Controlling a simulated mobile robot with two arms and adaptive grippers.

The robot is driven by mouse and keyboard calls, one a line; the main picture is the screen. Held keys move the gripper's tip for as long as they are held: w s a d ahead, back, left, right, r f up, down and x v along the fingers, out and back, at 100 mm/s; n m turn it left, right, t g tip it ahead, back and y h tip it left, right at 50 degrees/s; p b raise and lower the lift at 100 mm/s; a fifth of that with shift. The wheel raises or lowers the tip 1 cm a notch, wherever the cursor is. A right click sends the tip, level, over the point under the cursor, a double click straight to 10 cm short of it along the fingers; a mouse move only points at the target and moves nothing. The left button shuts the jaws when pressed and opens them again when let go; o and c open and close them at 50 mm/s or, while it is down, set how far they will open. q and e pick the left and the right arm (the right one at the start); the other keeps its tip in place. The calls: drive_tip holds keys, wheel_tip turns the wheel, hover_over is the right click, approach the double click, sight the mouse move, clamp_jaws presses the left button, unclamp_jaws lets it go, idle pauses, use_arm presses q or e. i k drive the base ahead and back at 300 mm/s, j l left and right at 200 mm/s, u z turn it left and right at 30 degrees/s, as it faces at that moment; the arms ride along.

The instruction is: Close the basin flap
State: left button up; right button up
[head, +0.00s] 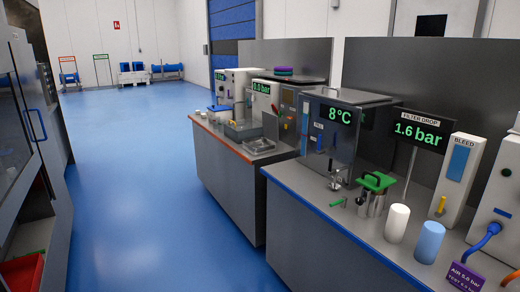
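On the farther bench, a small metal basin (262,146) sits near the orange-edged front. A flat grey panel (271,126) stands upright beside it; it looks like a raised flap, but I cannot tell how it is hinged. A darker grey box (241,130) sits just to the left of the basin. Neither of my grippers is in view.
The nearer bench (300,187), with a blue edge, carries an 8°C cabinet (328,130), a green-topped canister (377,183), and white (397,223) and blue (430,242) cylinders. A dark glazed cabinet stands at left. The blue floor (140,180) between is clear.

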sight(271, 129)
drive_tip(key=i+j+z, duration=0.1)
drive_tip(key=i+j, duration=0.15)
drive_tip(key=i, duration=0.2)
drive_tip(key=i+j+z, duration=0.1)
drive_tip(key=i+j, duration=0.15)
drive_tip(key=i, duration=0.15)
